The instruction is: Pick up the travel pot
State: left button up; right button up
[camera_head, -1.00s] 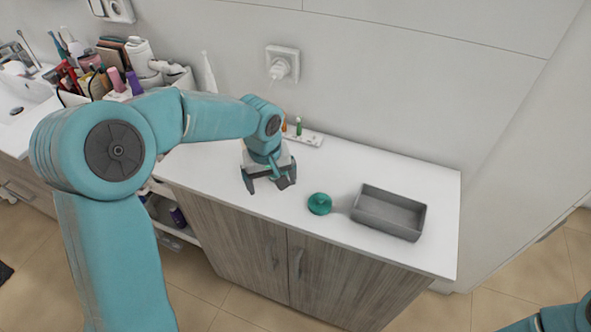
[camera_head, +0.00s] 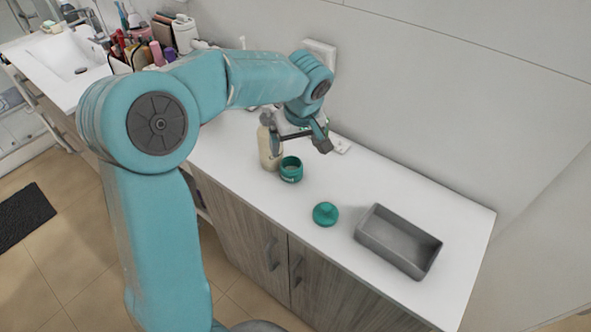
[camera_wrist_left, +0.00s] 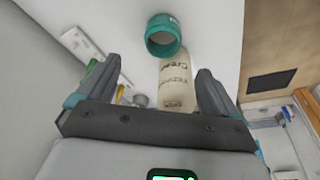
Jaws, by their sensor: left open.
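An open teal pot (camera_head: 290,169) stands upright on the white counter in the head view; it also shows at the top of the left wrist view (camera_wrist_left: 162,35). A round teal lid (camera_head: 325,214) lies apart from it, to the right. A cream-coloured bottle (camera_head: 268,148) stands just left of the pot; its lettered side (camera_wrist_left: 177,85) shows between my fingers in the wrist view. My left gripper (camera_head: 300,142) is open and empty, above and behind the pot, its fingers pointing down. My right gripper is out of view.
A grey open tray (camera_head: 398,241) sits on the right part of the counter (camera_head: 380,190). A wall socket (camera_head: 320,55) and a small white strip (camera_head: 340,145) are behind my left gripper. Various toiletries crowd the far left near the sink (camera_head: 62,55).

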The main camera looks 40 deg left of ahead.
pick_arm(q)
send_near(291, 164)
jog(key=shift+s+d+f, duration=0.15)
jog(key=shift+f, duration=0.4)
jog(key=shift+s+d+f, duration=0.15)
jog(key=shift+s+f, duration=0.05)
jog(key=shift+f, duration=0.35)
jog(key=shift+s+f+p, duration=0.1)
jog(key=shift+f+p, duration=0.15)
jog(key=shift+p, duration=0.05)
jog(key=x, duration=0.2)
jog(key=p+x, duration=0.1)
jog(key=x, duration=0.1)
jog(key=shift+s, duration=0.15)
jog(key=shift+a+f, duration=0.1)
jog(key=shift+f, duration=0.25)
jog(key=shift+r, duration=0.1)
jog(key=shift+c, duration=0.9)
jog(key=c, duration=1.1)
